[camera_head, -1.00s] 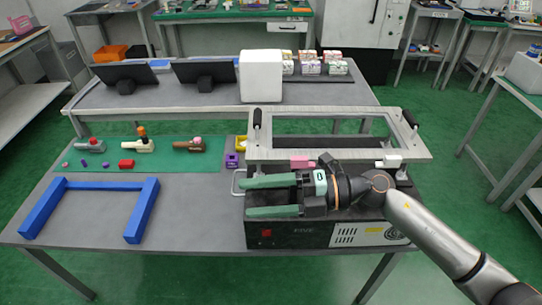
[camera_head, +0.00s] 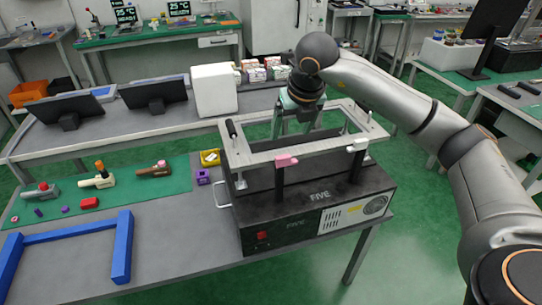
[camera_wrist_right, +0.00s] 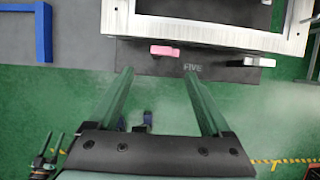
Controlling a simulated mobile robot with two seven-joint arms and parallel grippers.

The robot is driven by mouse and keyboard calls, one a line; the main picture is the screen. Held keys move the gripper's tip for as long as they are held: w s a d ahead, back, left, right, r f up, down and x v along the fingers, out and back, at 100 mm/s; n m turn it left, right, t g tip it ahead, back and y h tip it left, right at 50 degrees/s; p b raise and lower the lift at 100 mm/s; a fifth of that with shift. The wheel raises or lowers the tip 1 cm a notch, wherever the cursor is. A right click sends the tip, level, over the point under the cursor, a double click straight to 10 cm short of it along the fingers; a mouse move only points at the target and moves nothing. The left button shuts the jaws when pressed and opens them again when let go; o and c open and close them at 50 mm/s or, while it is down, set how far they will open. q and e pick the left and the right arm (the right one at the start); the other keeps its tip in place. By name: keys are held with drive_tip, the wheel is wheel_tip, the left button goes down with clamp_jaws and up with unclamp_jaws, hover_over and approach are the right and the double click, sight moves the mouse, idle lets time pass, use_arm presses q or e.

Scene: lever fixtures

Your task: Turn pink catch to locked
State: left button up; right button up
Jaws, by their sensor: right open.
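A small dark gripper with two green fingers, apparently my left one (camera_wrist_right: 53,138), shows at the lower left of that view, fingers apart.
The black box (camera_head: 290,215) is below. A blue bracket (camera_head: 122,247) lies left on the table.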

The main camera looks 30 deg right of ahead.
sight(283, 157)
drive_tip(key=p+x, duration=0.2)
drive_tip(key=x, duration=1)
drive_tip(key=shift+w+d+f, duration=0.15)
drive_tip(key=shift+d, duration=0.05)
drive_tip(key=shift+c, duration=0.2)
clamp_jaws()
